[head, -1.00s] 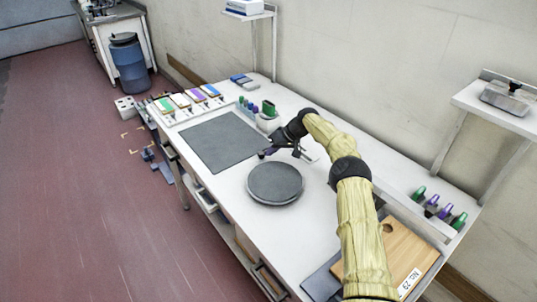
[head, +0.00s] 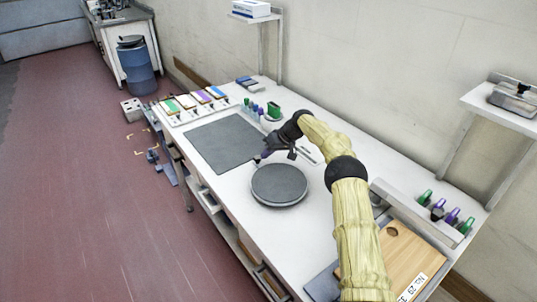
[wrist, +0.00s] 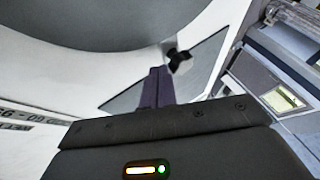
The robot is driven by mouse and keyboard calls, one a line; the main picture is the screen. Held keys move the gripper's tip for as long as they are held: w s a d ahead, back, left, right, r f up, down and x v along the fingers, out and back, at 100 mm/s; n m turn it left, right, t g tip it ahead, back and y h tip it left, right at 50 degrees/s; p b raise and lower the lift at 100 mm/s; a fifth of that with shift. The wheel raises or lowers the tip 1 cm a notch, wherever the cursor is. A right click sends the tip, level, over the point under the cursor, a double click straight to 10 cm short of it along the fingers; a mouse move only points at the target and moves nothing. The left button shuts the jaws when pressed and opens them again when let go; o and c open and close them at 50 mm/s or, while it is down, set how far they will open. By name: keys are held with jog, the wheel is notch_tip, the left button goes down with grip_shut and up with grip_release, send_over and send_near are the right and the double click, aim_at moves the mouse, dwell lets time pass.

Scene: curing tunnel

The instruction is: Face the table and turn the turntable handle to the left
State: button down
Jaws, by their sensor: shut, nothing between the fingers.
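The turntable (head: 280,186) is a dark grey round disc on the white table (head: 310,225), in the middle of the head view. In the wrist view its disc (wrist: 130,22) fills the top left. A dark knob with a pale part (wrist: 178,60), which looks like the turntable handle, shows near the disc's edge, just beyond my fingertips. My gripper (head: 263,156) is at the far edge of the disc. In the wrist view its purple fingers (wrist: 156,85) are together with nothing between them. I cannot tell whether they touch the knob.
A dark grey mat (head: 222,143) lies beyond the turntable. Colored cards (head: 200,98) and small bottles (head: 252,109) stand at the far end. A wooden board (head: 405,262) and a bottle rack (head: 445,212) are at the near right.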

jog(key=shift+r, duration=0.1)
dwell(0.3)
jog(key=b+v, duration=0.1)
jog(key=v, duration=1.6)
jog(key=shift+d, duration=0.2)
jog(key=s+a+r+h+p, duration=0.2)
jog(key=s+a+h+p, duration=0.15)
jog(key=s+a, duration=0.55)
jog(key=s+d+m+h+p, duration=0.1)
jog(key=s+d+m, duration=0.1)
jog(key=s, duration=0.8)
jog(key=s+d+m+h+p, duration=0.1)
jog(key=s+d, duration=0.4)
jog(key=s, duration=0.6)
jog(key=s+d+m+h, duration=0.1)
jog(key=s+d, duration=0.3)
jog(key=s, duration=0.7)
jog(key=shift+d+f+m+p, duration=0.2)
jog(key=shift+f+m+p, duration=0.2)
jog(key=shift+m, duration=0.4)
jog(key=shift+h, duration=0.25)
